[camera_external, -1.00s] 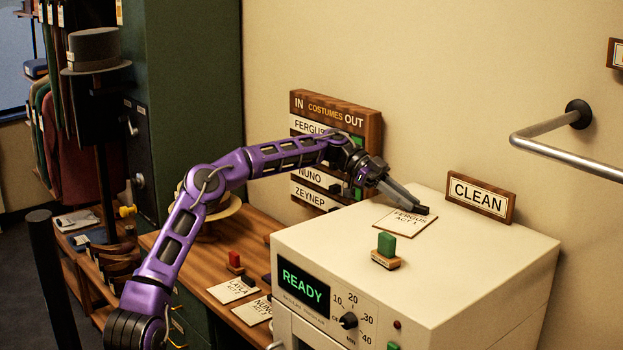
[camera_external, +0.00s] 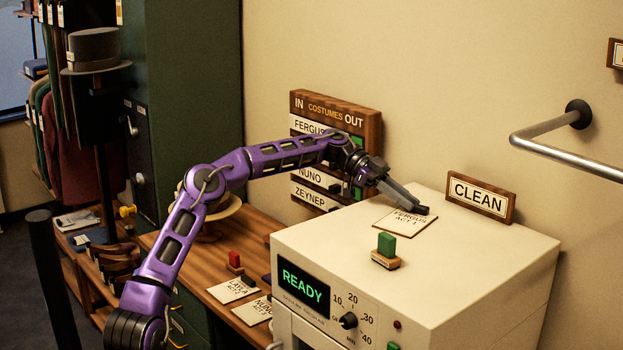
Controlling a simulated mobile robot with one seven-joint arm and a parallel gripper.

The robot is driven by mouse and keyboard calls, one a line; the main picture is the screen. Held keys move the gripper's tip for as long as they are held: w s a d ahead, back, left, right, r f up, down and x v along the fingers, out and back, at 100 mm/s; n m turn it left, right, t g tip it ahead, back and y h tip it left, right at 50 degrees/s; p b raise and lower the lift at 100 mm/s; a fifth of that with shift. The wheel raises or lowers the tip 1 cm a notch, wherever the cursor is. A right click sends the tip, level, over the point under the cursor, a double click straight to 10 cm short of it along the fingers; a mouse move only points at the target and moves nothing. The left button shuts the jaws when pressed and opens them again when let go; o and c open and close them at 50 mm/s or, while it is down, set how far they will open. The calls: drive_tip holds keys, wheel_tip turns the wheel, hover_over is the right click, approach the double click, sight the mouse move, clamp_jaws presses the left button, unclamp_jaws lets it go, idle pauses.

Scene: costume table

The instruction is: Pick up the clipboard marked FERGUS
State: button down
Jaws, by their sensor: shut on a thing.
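The clipboard marked FERGUS (camera_external: 404,224), a small cream board reading "FERGUS ACT 1", lies on top of the white machine. My gripper (camera_external: 423,210) is at the clipboard's far edge, reaching in from the upper left. Its dark fingertips are shut on the clipboard and cover part of that edge. The clipboard looks flat on the machine's top; I cannot tell any gap beneath it.
A green-handled stamp (camera_external: 386,250) stands just in front of the clipboard. A CLEAN sign (camera_external: 480,197) stands behind to the right. Other clipboards, LAYLA (camera_external: 232,290) and NUNO (camera_external: 254,310), lie on the wooden table. A metal rail (camera_external: 550,128) sticks out from the wall.

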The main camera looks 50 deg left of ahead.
drive_tip(key=shift+r, duration=0.1)
drive_tip(key=shift+s+r, duration=0.15)
drive_tip(key=shift+r, duration=0.05)
wheel_tip(320, 180, up, 6)
drive_tip(key=shift+f+p, duration=0.1)
drive_tip(key=shift+p, duration=0.35)
drive_tip(key=shift+s+r, duration=0.15)
drive_tip(key=shift+r, duration=0.1)
drive_tip(key=s+b, duration=0.7)
drive_tip(key=s, duration=1.2)
drive_tip(key=shift+s+b, duration=0.2)
drive_tip(key=shift+b, duration=0.1)
